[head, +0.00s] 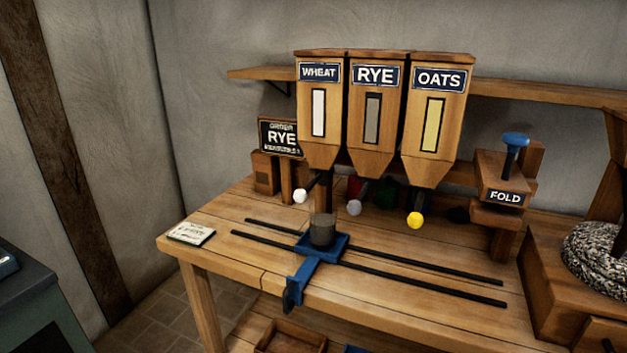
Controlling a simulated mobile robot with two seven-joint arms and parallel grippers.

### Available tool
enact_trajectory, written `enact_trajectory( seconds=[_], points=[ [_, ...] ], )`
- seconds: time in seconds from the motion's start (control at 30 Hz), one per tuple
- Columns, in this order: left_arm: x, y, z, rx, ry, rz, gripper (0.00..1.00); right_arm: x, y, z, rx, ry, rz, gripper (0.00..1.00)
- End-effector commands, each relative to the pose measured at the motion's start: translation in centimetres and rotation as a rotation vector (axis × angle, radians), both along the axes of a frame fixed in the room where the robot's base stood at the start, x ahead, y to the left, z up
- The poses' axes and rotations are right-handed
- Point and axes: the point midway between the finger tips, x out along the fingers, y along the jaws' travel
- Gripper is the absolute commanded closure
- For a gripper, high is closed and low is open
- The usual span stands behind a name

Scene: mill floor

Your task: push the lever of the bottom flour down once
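Three wooden hoppers hang side by side: WHEAT (319,135) at left, RYE (372,145) in the middle, OATS (432,150) at right. Below them stick out levers with a white knob (300,196), a pale grey knob (354,207) and a yellow knob (415,220). The order board (281,138) reads RYE large, with a smaller line below that I cannot read. A dark grey cup (322,230) stands upright on a blue carriage (303,243), in front of the hoppers, between the white and grey knobs. Neither of my grippers is in view.
Two dark rails (430,268) run along the bench (220,262); the carriage's blue handle (303,280) juts over the front edge. A note card (190,233) lies at left. A FOLD press (504,195) with a blue knob stands at right, near a heap of speckled material (600,255).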

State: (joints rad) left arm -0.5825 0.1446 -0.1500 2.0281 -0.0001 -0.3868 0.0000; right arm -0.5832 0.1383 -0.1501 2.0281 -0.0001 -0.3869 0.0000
Motion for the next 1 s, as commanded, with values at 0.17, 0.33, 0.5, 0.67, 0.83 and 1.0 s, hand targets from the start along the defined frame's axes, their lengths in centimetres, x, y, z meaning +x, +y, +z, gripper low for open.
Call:
enact_trajectory(
  seconds=[0.17,0.33,0.5,0.67,0.83,1.0],
  points=[
    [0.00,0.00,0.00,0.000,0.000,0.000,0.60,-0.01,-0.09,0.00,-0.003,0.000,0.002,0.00],
    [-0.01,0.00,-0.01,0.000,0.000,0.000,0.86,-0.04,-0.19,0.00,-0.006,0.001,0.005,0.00],
    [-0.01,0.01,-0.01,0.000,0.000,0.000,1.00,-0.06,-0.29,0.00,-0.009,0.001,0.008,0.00],
    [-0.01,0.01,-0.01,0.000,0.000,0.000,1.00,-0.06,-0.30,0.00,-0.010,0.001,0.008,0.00],
    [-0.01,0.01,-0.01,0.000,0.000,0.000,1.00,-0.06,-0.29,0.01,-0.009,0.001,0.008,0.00],
    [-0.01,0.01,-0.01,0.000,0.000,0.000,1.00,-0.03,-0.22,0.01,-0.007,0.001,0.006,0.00]
  ],
)
